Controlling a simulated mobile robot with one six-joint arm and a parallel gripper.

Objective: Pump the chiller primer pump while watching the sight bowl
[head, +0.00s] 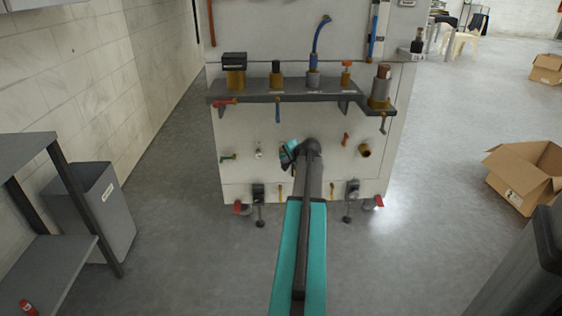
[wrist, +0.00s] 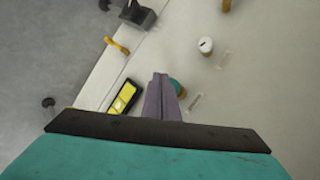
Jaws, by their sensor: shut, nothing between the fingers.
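My gripper (wrist: 160,77) is shut and empty in the wrist view, with its grey fingers together in front of the white panel. A teal rounded part with a brown-orange edge (wrist: 179,88) shows right beside the fingers, partly hidden by them; I cannot tell whether they touch it. It may be the primer pump, but no readable label confirms this. In the head view my arm reaches to the lower middle of the white washer cabinet (head: 330,60), and my arm hides the fingertips and the panel behind them. I cannot pick out the sight bowl with certainty.
A yellow-and-black part (wrist: 124,97), an orange lever (wrist: 117,46) and a white-topped knob (wrist: 205,45) surround the fingers. A dark shelf (head: 335,90) with several fittings juts out above my arm.

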